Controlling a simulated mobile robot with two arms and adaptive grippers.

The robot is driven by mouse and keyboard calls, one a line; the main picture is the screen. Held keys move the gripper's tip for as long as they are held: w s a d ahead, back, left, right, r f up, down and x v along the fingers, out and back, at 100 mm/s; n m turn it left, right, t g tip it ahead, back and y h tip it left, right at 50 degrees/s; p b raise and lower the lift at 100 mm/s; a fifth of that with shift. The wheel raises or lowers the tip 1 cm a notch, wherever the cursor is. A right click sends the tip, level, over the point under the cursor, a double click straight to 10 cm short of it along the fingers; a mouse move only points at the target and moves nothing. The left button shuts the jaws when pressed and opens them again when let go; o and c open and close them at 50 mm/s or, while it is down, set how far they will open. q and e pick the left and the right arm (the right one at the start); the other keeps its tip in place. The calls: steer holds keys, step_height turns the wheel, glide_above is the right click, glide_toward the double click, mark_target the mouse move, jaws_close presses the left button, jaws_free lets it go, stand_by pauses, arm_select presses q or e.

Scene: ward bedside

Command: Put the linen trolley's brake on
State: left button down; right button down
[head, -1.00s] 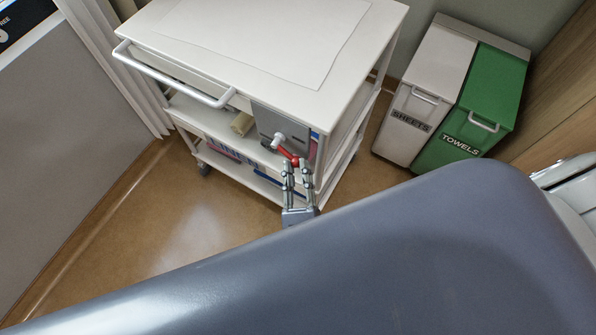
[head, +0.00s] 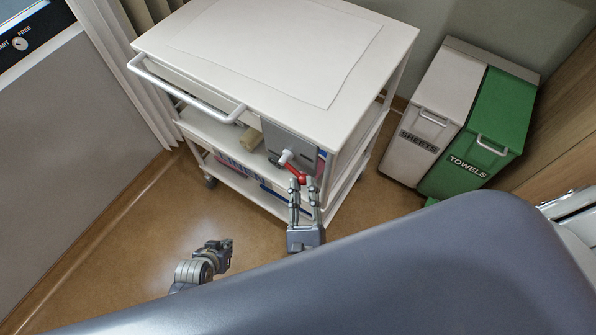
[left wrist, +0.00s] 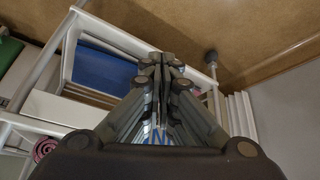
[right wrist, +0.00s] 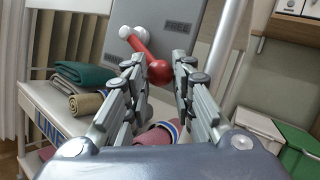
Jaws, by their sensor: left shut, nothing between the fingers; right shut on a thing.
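The white linen trolley (head: 345,150) stands on the floor with a grey brake plate (head: 293,145) at its front right corner. A lever with a white pivot, red arm and red ball knob (head: 302,179) is on that plate; it slants down to the right. In the right wrist view the plate (right wrist: 125,45) reads "FREE" near its upper right, and the knob (right wrist: 160,72) sits between my fingertips. My right gripper (head: 304,186) is shut on the knob. My left gripper (head: 229,243) is shut and empty, low in front of the trolley; it also shows in the left wrist view (left wrist: 163,62).
A grey-blue padded surface (head: 400,270) fills the foreground. A SHEETS bin (head: 430,120) and a green TOWELS bin (head: 490,120) stand right of the trolley. Folded linen (right wrist: 85,75) lies on the trolley shelf. Floor (head: 140,240) left of the trolley is clear.

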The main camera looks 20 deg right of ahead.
arm_select(q)
steer(key=w+d+r+m+t+h, duration=0.1)
steer(key=w+d+r, duration=0.1)
steer(key=d+r, duration=0.3)
steer(key=w+d+r+h, duration=0.1)
steer(key=w+d+r, duration=0.15)
steer(key=r, duration=0.55)
steer(key=s+d+r+m+h, duration=0.2)
steer(key=s+d+r, duration=0.15)
steer(key=r, duration=0.85)
steer(key=s+d+r+m+h, duration=0.25)
steer(key=d+r, duration=0.25)
steer(key=r, duration=0.7)
glide_above(294, 169)
steer(key=s, duration=0.3)
step_height(294, 169, down, 5)
step_height(294, 169, down, 3)
steer(key=shift+s+a+r+y, duration=0.1)
steer(key=shift+a+y, duration=0.05)
steer(key=shift+y, duration=0.1)
steer(key=shift+f, duration=0.8)
